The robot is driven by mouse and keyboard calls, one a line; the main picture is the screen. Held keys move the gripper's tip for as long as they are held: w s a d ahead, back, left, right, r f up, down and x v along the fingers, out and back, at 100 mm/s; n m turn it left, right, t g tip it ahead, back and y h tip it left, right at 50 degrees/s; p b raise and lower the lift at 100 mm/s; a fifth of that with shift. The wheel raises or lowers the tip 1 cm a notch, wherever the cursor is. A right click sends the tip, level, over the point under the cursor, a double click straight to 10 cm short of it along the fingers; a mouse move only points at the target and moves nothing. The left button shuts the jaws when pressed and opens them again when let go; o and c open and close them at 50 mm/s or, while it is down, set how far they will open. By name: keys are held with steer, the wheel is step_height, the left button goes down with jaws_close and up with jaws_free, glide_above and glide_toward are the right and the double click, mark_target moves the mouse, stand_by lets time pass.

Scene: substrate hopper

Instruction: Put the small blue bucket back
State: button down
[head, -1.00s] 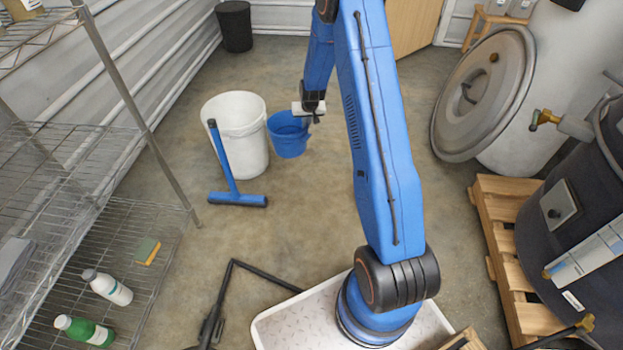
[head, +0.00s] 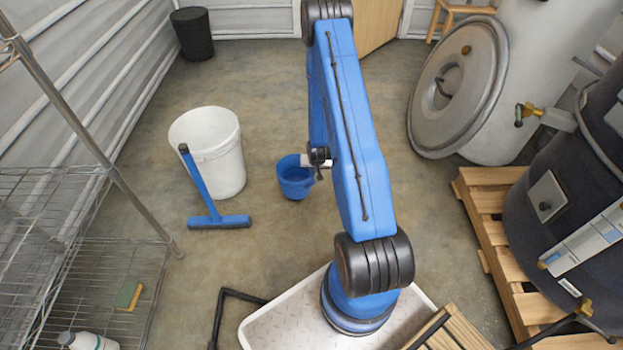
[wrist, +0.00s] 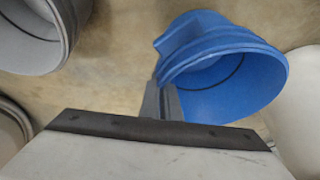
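The small blue bucket (head: 294,181) is in the middle of the head view, apart from the white bucket. In the wrist view the blue bucket (wrist: 228,62) fills the upper right, its open mouth partly facing the camera. My gripper (head: 317,168) is at the right side of its rim. In the wrist view my gripper's fingers (wrist: 166,102) meet the bucket's near rim and look shut on it. The fingertips are partly hidden by the wrist. I cannot tell whether the bucket's bottom touches the floor.
A large white bucket (head: 215,160) stands to the left, with a blue squeegee (head: 205,195) before it. Wire shelving (head: 60,215) lines the left side. A dark bin (head: 192,35) stands at the back. A grey vessel with a round lid (head: 460,85) and a pallet (head: 490,240) are on the right.

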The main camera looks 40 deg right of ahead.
steer(key=shift+f, duration=2.4)
steer(key=c, duration=2)
jaws_free()
